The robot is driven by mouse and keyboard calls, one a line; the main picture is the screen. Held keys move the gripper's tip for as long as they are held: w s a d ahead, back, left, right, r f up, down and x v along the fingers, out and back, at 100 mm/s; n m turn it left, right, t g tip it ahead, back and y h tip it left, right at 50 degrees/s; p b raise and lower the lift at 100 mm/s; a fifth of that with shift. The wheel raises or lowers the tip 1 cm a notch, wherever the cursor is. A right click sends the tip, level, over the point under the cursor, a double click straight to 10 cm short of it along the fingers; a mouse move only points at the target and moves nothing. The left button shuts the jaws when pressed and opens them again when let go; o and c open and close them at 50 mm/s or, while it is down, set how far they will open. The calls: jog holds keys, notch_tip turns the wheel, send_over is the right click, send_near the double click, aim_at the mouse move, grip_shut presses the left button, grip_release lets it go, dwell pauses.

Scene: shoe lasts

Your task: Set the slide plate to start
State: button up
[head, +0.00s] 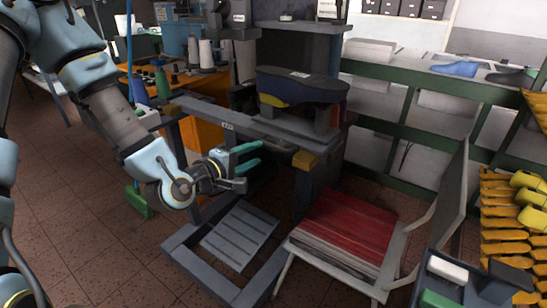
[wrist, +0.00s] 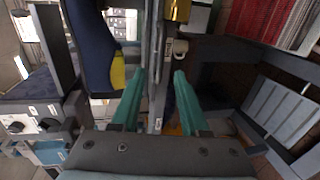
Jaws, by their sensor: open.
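My gripper (head: 252,158) is open and empty in front of the machine frame, below its long grey front rail (head: 250,128). The rail has a small label and yellow end pieces, the right one (head: 305,159) nearer. In the wrist view my gripper (wrist: 160,76) has its two teal fingers apart, with the rail running between them in the picture. A small pale bracket (wrist: 180,48) shows just past the right finger. I cannot tell which part is the slide plate, nor whether any finger touches the rail.
A navy shoe-shaped form (head: 300,84) with a yellow patch sits above the rail. A slatted grey pedal (head: 240,235) lies below. A chair with a red striped seat (head: 345,228) stands close at right. Yellow lasts (head: 505,235) fill a rack at far right.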

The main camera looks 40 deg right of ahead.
aim_at(273, 147)
jog(key=b+x, duration=0.4)
jog(key=x, duration=0.5)
jog(key=shift+s, duration=0.2)
jog(key=shift+c, duration=0.2)
grip_shut()
jog(key=shift+f, duration=0.1)
dwell(0.9)
